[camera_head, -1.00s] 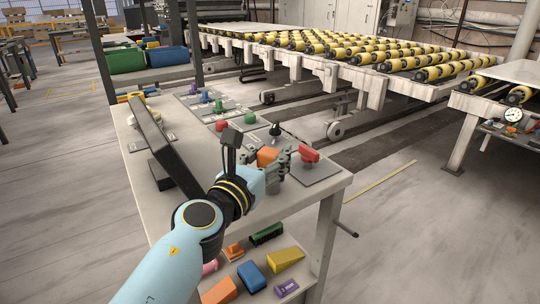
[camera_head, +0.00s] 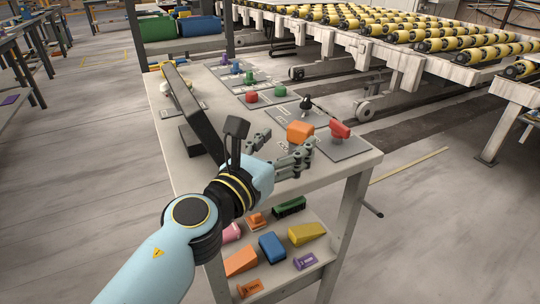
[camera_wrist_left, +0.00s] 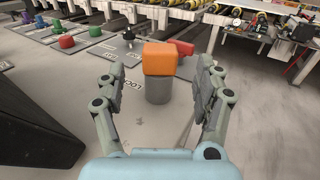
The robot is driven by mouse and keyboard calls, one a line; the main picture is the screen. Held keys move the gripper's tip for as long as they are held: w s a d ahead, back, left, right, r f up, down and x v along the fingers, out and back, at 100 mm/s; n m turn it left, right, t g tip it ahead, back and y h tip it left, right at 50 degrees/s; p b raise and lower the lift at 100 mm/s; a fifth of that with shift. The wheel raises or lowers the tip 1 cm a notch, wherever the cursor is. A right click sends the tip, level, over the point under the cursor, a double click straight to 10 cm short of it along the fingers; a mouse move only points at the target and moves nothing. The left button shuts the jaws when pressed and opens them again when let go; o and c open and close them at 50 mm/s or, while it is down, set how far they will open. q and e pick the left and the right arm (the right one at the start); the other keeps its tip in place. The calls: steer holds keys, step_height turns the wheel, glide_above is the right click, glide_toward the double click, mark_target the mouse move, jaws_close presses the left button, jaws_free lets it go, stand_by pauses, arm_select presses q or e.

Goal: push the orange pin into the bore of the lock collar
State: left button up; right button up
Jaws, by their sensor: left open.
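The orange pin (camera_head: 300,131) shows as a blocky orange head near the front right of the bench. In the left wrist view the orange head (camera_wrist_left: 159,58) sits on top of an upright grey cylinder (camera_wrist_left: 158,90), which looks like the lock collar. The bore is hidden under the head, and I cannot tell how deep the pin sits. My left gripper (camera_head: 287,143) is open and empty, just on the near side of the pin. In the wrist view its fingers (camera_wrist_left: 154,75) stand apart, left and right of the pin, without visible contact. My right gripper is not in view.
A red handle (camera_head: 340,129) stands close right of the pin. A black knob (camera_head: 306,104) and green and red knobs lie behind. A dark tilted panel (camera_head: 196,108) stands left of my wrist. Coloured blocks lie on the lower shelf. The bench's front corner (camera_head: 350,164) is clear.

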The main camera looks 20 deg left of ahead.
arm_select(q)
steer(key=s, duration=0.5)
steer(key=shift+s+a, duration=0.35)
